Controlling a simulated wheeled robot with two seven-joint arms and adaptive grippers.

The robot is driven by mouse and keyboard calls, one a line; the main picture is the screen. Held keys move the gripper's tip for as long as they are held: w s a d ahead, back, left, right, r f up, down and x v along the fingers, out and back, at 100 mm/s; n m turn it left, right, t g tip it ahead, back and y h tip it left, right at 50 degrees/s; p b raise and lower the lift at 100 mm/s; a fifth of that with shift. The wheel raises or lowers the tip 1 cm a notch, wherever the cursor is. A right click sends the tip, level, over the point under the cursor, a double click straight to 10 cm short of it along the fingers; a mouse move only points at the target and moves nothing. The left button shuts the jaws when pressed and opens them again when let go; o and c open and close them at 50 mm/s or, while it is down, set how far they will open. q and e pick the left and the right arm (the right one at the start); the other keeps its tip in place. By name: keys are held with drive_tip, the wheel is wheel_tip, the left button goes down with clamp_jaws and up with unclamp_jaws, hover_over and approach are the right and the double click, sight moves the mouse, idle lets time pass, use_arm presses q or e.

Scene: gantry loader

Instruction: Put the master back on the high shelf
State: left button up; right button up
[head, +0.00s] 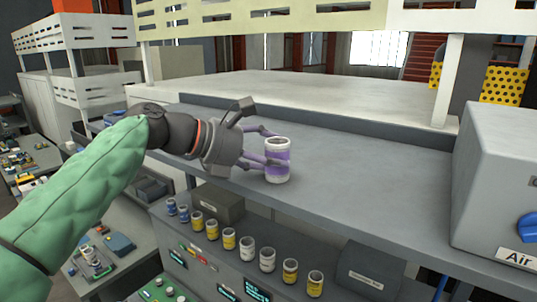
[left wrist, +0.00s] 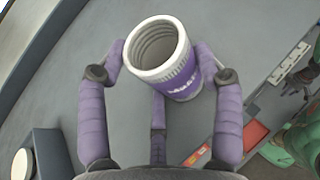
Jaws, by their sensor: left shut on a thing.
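The master is a white and purple cylinder (head: 278,160) with an open, ribbed top. It is upright at the front edge of the high grey shelf (head: 360,172); I cannot tell whether its base touches the shelf. My left gripper (head: 270,152) reaches in from the left, its purple fingers shut around the cylinder. In the left wrist view the cylinder (left wrist: 165,62) sits between the fingers (left wrist: 158,75), tilted in the picture.
A grey box labelled Air (head: 490,190) with a blue knob stands on the shelf's right end. Below, several small yellow, white and blue cylinders (head: 267,259) stand in a row on a lower ledge. The shelf's middle is clear. A white raised ledge (head: 300,92) lies behind.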

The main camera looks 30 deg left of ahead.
use_arm(q)
drive_tip(key=o, duration=1.4)
drive_tip(key=shift+f, duration=0.1)
drive_tip(key=shift+c, duration=0.2)
drive_tip(key=shift+s, duration=0.1)
drive_tip(key=shift+a+r, duration=0.15)
drive_tip(key=shift+r, duration=0.15)
drive_tip(key=b+v, duration=0.2)
drive_tip(key=v, duration=0.9)
drive_tip(key=shift+s, duration=0.35)
drive_tip(key=shift+a+r, duration=0.1)
drive_tip(key=shift+a, duration=0.05)
